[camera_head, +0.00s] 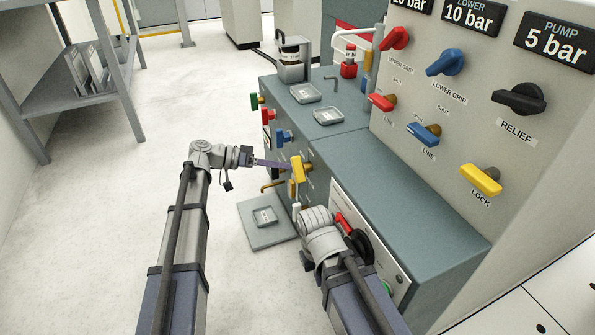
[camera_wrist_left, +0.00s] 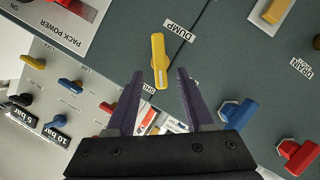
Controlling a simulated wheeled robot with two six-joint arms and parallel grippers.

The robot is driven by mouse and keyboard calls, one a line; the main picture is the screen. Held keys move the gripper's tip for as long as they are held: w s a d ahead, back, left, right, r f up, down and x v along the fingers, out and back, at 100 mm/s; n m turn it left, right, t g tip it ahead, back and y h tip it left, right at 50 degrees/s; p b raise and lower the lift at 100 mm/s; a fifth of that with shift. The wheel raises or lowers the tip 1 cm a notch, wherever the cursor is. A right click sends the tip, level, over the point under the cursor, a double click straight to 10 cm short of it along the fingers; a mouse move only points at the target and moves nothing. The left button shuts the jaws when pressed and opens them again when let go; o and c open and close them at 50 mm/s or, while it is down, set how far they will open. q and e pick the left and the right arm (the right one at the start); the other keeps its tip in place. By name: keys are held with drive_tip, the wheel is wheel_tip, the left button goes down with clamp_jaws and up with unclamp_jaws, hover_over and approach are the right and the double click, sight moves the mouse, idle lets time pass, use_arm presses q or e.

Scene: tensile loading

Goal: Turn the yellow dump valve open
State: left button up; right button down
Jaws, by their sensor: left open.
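The yellow dump valve handle (camera_head: 297,169) sits on the side face of the grey-green bench. In the left wrist view the yellow handle (camera_wrist_left: 159,60) lies beside the DUMP label (camera_wrist_left: 177,32). My left gripper (camera_head: 262,162) points right toward the handle, close to it. Its purple fingers (camera_wrist_left: 160,74) are open, with the handle's lower part between or just past the tips; I see no clear contact. My right arm reaches in from below, but its fingers do not show.
Blue (camera_head: 284,136) and green (camera_head: 255,101) valve handles sit farther along the same face. A grey slab (camera_head: 262,236) lies on the floor below. The upright panel (camera_head: 430,120) with several coloured handles stands at the right. The floor left of my arm is clear.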

sight(293, 167)
use_arm(q)
drive_tip(key=b+x, duration=0.1)
drive_tip(key=x, duration=0.5)
clamp_jaws()
idle(0.4)
